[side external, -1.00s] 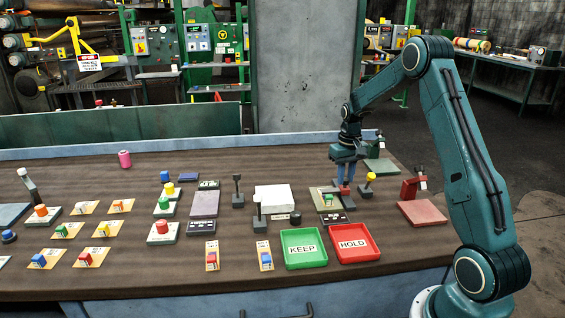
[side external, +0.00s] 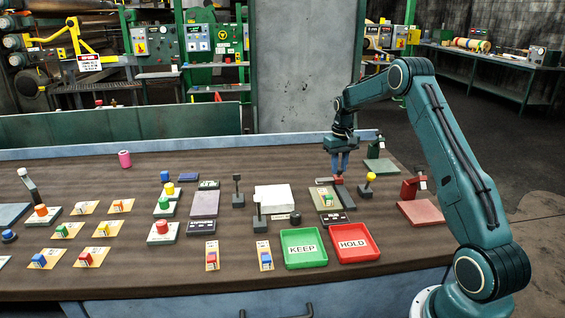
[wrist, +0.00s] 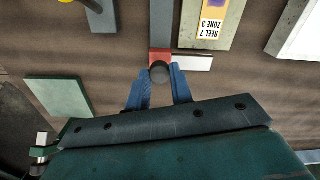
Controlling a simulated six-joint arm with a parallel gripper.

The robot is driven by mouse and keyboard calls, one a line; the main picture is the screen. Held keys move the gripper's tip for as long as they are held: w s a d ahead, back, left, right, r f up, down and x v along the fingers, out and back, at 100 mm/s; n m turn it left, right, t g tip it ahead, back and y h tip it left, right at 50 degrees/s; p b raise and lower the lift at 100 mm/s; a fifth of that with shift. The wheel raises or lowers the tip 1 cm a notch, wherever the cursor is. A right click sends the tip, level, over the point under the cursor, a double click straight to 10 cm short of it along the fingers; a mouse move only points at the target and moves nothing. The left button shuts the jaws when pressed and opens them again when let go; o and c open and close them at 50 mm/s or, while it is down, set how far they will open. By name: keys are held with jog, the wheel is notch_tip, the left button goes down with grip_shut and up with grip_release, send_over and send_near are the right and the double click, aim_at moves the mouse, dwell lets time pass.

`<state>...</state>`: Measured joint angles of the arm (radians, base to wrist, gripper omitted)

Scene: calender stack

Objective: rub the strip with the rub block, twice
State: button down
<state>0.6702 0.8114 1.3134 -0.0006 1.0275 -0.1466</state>
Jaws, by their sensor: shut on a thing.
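My gripper (wrist: 160,88) is shut on the dark round knob of the red rub block (wrist: 160,56) in the wrist view. In the side external view my gripper (side external: 340,170) points down, with the red block (side external: 338,180) under its fingers. A narrow grey strip (wrist: 162,22) runs up from the block in the wrist view. It lies on the table in front of the block in the side external view (side external: 345,197). The block is at the strip's far end. I cannot tell whether it touches the strip's surface.
A pale bar (wrist: 193,62) lies right beside the block in the wrist view. A board with a label (wrist: 211,22) is close by the strip. A yellow-knobbed lever (side external: 369,181) and a green plate (wrist: 58,96) stand near. Green KEEP (side external: 304,263) and red HOLD (side external: 356,257) trays are in front.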

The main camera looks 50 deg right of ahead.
jog(key=shift+w+d+r, duration=0.1)
jog(key=shift+w+d, duration=0.1)
jog(key=c, duration=1.5)
grip_release()
jog(key=o, duration=0.3)
jog(key=shift+s+a, duration=0.1)
notch_tip(320, 180, up, 14)
jog(key=shift+c, duration=0.3)
